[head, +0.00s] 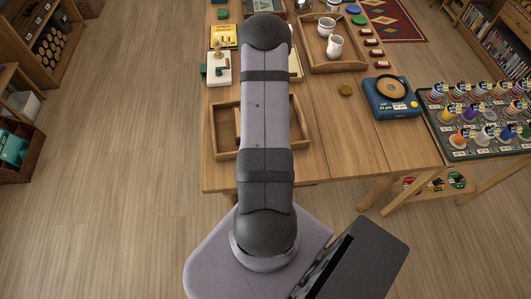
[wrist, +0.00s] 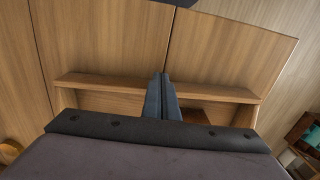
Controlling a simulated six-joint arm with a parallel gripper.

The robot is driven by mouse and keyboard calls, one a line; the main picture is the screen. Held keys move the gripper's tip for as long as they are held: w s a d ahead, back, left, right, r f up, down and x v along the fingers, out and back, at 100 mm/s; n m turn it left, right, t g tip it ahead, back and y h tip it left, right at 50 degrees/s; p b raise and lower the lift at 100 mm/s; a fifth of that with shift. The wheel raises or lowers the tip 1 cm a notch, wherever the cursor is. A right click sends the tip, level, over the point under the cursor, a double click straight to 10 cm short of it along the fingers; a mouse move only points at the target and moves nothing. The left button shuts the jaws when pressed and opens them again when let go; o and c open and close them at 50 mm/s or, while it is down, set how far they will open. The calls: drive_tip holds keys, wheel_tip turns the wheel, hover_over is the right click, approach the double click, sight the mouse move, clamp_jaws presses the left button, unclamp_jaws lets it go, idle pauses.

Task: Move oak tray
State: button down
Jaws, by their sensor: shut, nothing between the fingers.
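A shallow wooden tray (head: 226,154) lies near the front edge of the wooden table, partly hidden behind my arm. A second wooden tray (head: 346,67) stands farther back with white cups in it; I cannot tell by looks alone which is the oak one. In the wrist view, my gripper (wrist: 162,82) is shut and empty, its dark fingers together at the middle of a wooden tray's rim (wrist: 105,82). I cannot tell whether the fingers touch the rim. In the head view the gripper is hidden behind my arm.
A blue-grey turntable-like device (head: 391,98) stands right of the trays, and a rack of colourful spools (head: 480,120) beyond it. A small white holder with green pieces (head: 218,70) and a yellow box (head: 223,36) lie behind the near tray. The table (head: 340,130) is clear right of that tray.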

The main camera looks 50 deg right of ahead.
drive_tip(key=w+d+b, duration=0.1)
drive_tip(key=w+d, duration=0.3)
drive_tip(key=shift+w+b, duration=0.1)
drive_tip(key=shift+b, duration=0.3)
drive_tip(key=shift+a, duration=0.15)
drive_tip(key=shift+s+a+r+p, duration=0.15)
drive_tip(key=shift+s+a+p, duration=0.55)
drive_tip(key=shift+s+a, duration=0.5)
drive_tip(key=shift+s+r, duration=0.25)
wheel_tip(320, 180, up, 9)
drive_tip(key=b, duration=0.2)
drive_tip(key=shift+r, duration=0.15)
drive_tip(key=shift+a, duration=0.1)
